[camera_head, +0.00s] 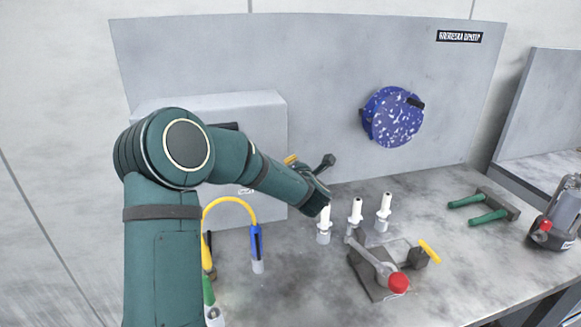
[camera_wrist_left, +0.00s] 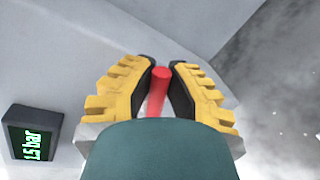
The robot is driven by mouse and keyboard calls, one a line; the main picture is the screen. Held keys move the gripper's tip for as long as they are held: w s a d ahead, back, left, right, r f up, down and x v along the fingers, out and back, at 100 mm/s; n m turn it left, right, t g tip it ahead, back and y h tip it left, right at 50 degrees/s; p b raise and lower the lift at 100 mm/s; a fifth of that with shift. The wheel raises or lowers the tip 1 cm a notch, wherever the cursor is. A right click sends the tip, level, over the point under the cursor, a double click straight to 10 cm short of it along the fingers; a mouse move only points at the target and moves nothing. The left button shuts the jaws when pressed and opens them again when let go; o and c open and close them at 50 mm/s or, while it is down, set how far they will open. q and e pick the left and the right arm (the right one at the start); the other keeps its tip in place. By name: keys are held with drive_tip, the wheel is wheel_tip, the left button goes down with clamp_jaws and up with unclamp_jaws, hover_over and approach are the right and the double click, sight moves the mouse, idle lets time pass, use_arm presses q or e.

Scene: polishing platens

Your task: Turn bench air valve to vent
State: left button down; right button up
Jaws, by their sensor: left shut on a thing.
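In the left wrist view, a red valve lever (camera_wrist_left: 158,92) stands between the yellow-and-black fingers of my left gripper (camera_wrist_left: 162,68). The gripper is shut on this lever. In the head view my left gripper (camera_head: 306,163) is at the right side of the grey box, mostly hidden by my forearm. The red lever and the valve body cannot be made out there. A dark display (camera_wrist_left: 33,133) reading about 1.5 bar shows in the left wrist view. My right gripper is not in view.
A grey box (camera_head: 268,108) stands before the back panel, with a blue speckled disc (camera_head: 392,117) to its right. White-topped posts (camera_head: 356,212), a red-knobbed clamp (camera_head: 385,273) and a green-handled tool (camera_head: 486,207) are on the bench. A yellow hose (camera_head: 232,198) loops near my arm.

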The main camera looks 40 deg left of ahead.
use_arm(q)
drive_tip(key=shift+w+d+f+m+g, duration=0.15)
drive_tip(key=shift+f+m+g, duration=0.1)
drive_tip(key=shift+f+m, duration=0.7)
drive_tip(key=shift+w+d+f+m+g, duration=0.1)
drive_tip(key=shift+f+m+g, duration=0.15)
drive_tip(key=shift+f+m, duration=0.65)
drive_tip(key=shift+r+m+y, duration=0.2)
drive_tip(key=shift+m+y, duration=0.05)
drive_tip(key=shift+y, duration=0.05)
drive_tip(key=c, duration=0.9)
unclamp_jaws()
drive_tip(key=shift+v, duration=6)
